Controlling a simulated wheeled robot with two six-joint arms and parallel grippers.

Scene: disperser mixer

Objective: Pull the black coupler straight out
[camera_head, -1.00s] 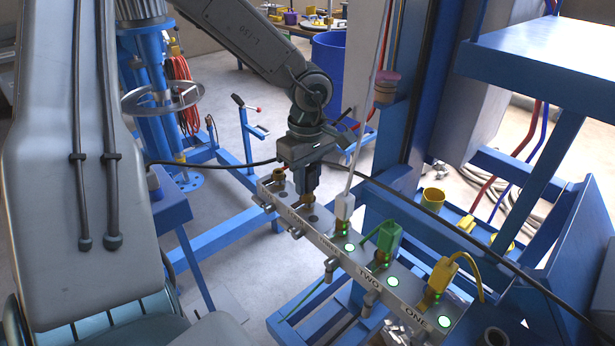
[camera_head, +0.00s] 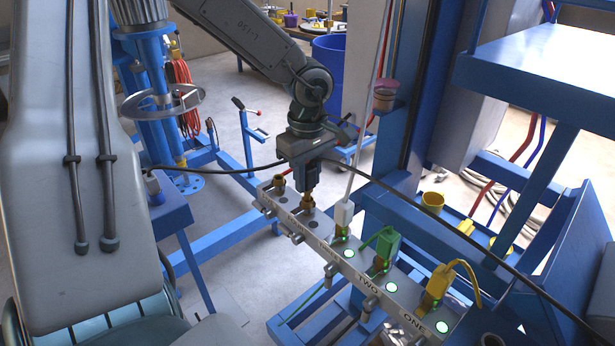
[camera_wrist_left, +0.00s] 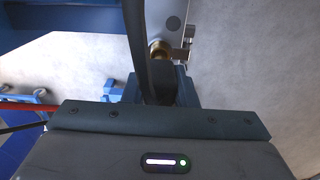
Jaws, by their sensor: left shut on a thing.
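My left gripper (camera_head: 308,186) points down over the far end of the grey manifold bar (camera_head: 324,237) and is shut on the black coupler. The jaws mostly hide the coupler; its black hose (camera_head: 425,212) runs off to the right. A brass port (camera_head: 308,203) shows just below the jaws; I cannot tell whether the coupler still touches it. In the left wrist view the hose (camera_wrist_left: 137,40) crosses in front of the jaws, beside a brass fitting (camera_wrist_left: 158,48). My right gripper is not in view.
A white coupler (camera_head: 343,212), a green coupler (camera_head: 383,243) and a yellow coupler (camera_head: 437,283) stand in the bar beside green lights. Another brass fitting (camera_head: 279,183) stands at the far end. Blue frame posts and a shelf (camera_head: 545,80) stand at right.

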